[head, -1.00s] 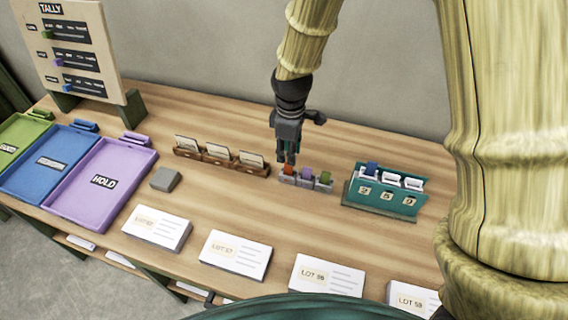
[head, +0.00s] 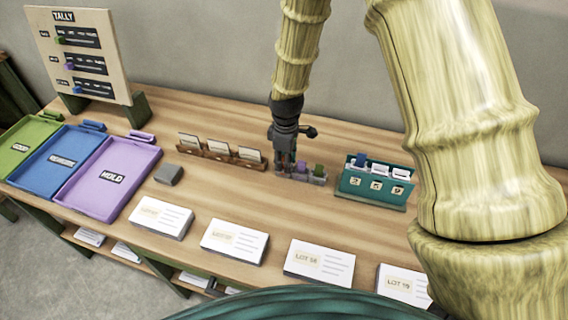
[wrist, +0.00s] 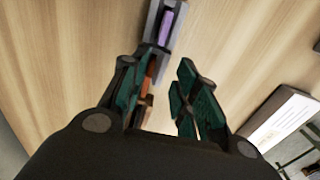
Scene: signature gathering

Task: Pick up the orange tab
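The orange tab (wrist: 150,75) shows in the wrist view between my gripper's fingers, close to the left finger and partly hidden by it. My gripper (wrist: 160,95) is open, with a clear gap at the right finger. In the head view my gripper (head: 284,168) is down at the left end of the small grey tab holder (head: 299,177) and hides the orange tab. A purple tab (head: 302,166) and a green tab (head: 319,170) stand in the holder to the right. The purple tab also shows in the wrist view (wrist: 166,27).
A card rack (head: 220,153) stands left of the holder, and a teal number stand (head: 372,190) stands right. White lot cards (head: 234,240) line the front edge. Green, blue and purple trays (head: 112,160), a grey block (head: 168,174) and a tally board (head: 80,50) are at the left.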

